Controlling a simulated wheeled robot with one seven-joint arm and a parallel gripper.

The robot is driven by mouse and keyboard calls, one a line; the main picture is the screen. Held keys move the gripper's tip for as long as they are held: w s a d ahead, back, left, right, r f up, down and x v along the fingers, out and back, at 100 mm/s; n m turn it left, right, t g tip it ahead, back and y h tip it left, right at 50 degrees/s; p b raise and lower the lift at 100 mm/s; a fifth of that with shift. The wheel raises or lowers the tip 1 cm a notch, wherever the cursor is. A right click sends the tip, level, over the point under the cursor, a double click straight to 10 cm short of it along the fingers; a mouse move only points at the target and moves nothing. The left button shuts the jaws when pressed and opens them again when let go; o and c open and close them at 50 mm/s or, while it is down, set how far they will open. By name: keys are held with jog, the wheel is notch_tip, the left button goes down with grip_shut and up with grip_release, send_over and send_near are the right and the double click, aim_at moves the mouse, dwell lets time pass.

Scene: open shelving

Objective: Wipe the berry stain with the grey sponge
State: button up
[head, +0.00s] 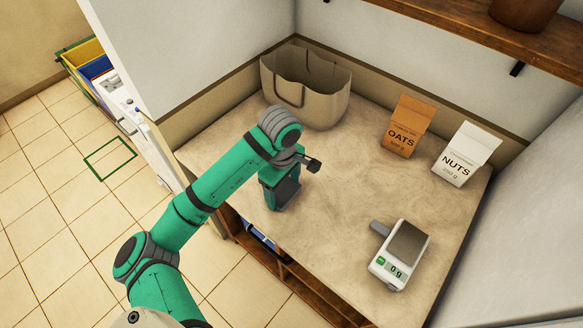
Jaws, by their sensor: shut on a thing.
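My gripper (281,192) points down, low over the left front part of the beige counter, near its front edge. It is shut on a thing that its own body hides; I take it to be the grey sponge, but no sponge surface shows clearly. I cannot tell whether it touches the counter. No berry stain shows on the visible counter; the area under and behind my arm is hidden.
A digital scale (401,257) stands at the front right, with a small grey piece (380,228) at its left. An oats packet (406,128) and a nuts packet (466,155) stand at the back right. The counter's middle (350,185) is clear.

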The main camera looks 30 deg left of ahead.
jog(key=shift+d, duration=0.5)
jog(key=shift+s+r, duration=0.15)
jog(key=shift+r, duration=4)
jog(key=shift+a, duration=0.1)
